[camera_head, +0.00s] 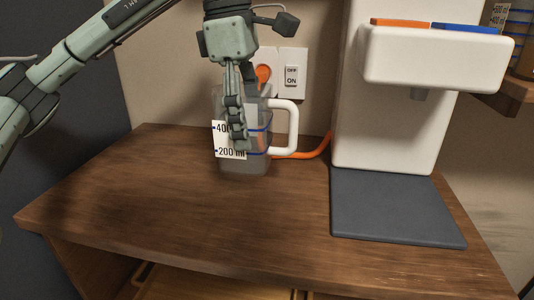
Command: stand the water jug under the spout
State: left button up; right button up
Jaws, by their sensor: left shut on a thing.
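The water jug (256,163) is a clear grey container with blue lines, a white label marked 400 and 200 ml, and a white handle (291,128) on its right. It is upright at the back of the wooden counter, left of the dispenser. My left gripper (240,145) comes down from above and is shut on the jug, its fingers covering part of the jug's front. My right gripper is not in view.
An orange cord (315,150) runs along the counter from behind the jug to the dispenser. A wall switch plate (291,76) is behind. The counter's front and left (140,200) are clear. A shelf (505,104) with another marked container is at the far right.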

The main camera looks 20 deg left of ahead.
aim_at(268, 152)
pick_arm(q)
jog(key=w+d+f, duration=0.2)
jog(key=w, duration=0.1)
jog(key=shift+f, duration=0.1)
notch_tip(268, 152, down, 3)
jog(key=shift+f+p, duration=0.1)
jog(key=shift+p, duration=0.25)
jog(key=shift+f, duration=0.35)
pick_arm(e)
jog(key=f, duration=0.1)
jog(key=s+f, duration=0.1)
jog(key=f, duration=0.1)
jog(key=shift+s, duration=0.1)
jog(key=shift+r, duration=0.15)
pick_arm(q)
jog(key=shift+f, duration=0.1)
jog(key=o, duration=1.3)
jog(key=shift+o, duration=0.8)
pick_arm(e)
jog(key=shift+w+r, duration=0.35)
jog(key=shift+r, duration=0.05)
